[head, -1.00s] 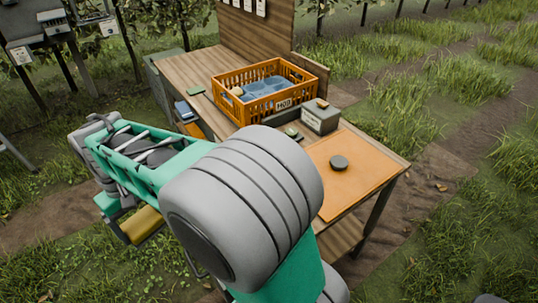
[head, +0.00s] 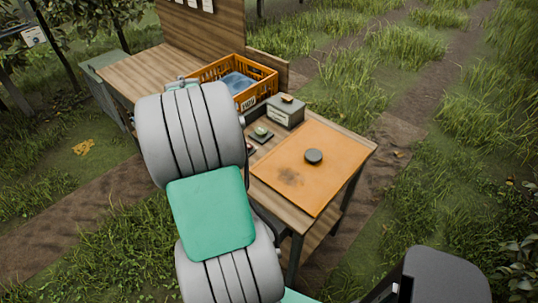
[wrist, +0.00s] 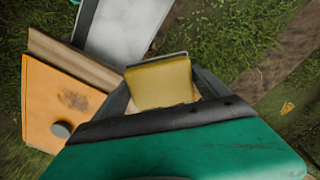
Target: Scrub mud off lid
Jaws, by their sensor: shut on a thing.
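The lid (head: 335,180) is a flat orange panel on the right end of the wooden table. A round dark knob (head: 313,157) stands on it, and a dark mud patch (head: 290,177) lies left of and below the knob. The lid (wrist: 45,105), knob and mud also show at the left of the wrist view. My gripper (wrist: 165,86) is shut on a yellow sponge-like block (wrist: 160,80), seen between its dark fingers in the wrist view. The block is apart from the lid. In the head view my arm hides the gripper and the block.
An orange crate (head: 269,83) with blue contents stands behind the lid. A grey labelled box (head: 285,114) sits at the lid's back edge. A small green item (head: 262,132) lies left of the lid. A wooden backboard (head: 205,35) rises behind the table.

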